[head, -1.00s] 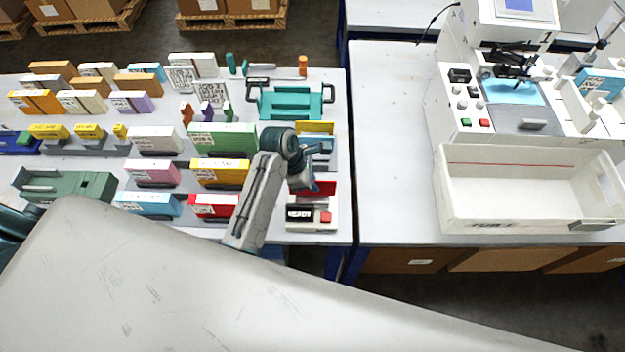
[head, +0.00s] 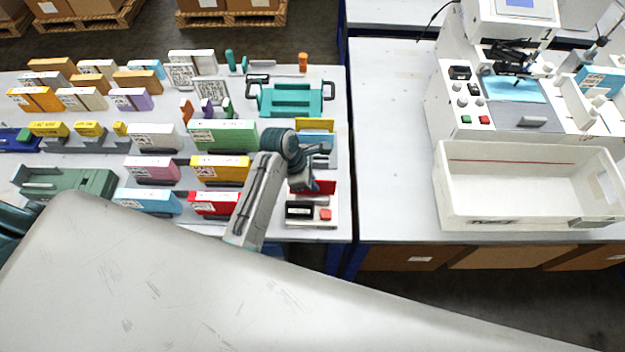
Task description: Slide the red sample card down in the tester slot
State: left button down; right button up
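The red sample card (head: 326,187) stands upright at the back of the tester (head: 330,224). The tester is a small white unit with a black display and a red button, at the front right corner of the left table. My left gripper (head: 307,186) points down at the left part of the card. It overlaps the card in this view, and its fingertips are partly hidden, so I cannot tell whether they are closed on it. The slot and the card's lower edge are hard to make out. My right gripper is not in view.
Several coloured boxes stand in rows left of my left arm, with a red one (head: 214,204) close beside it. A teal tray (head: 291,98) lies behind. Blue and yellow pieces stand just behind the tester. A white bin (head: 520,212) sits on the right table, across a gap.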

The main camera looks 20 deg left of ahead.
pick_arm(q)
jog(key=shift+f, duration=1.2)
jog(key=c, duration=1.6)
grip_release()
jog(key=shift+o, duration=0.2)
jog(key=b+v, duration=0.2)
jog(key=v, duration=0.7)
jog(key=shift+a+r+b, duration=0.2)
jog(key=shift+r+b, duration=0.1)
jog(key=shift+s+a+r, duration=0.1)
jog(key=shift+a+r, duration=0.05)
jog(key=shift+r, duration=0.4)
jog(key=shift+f, duration=0.1)
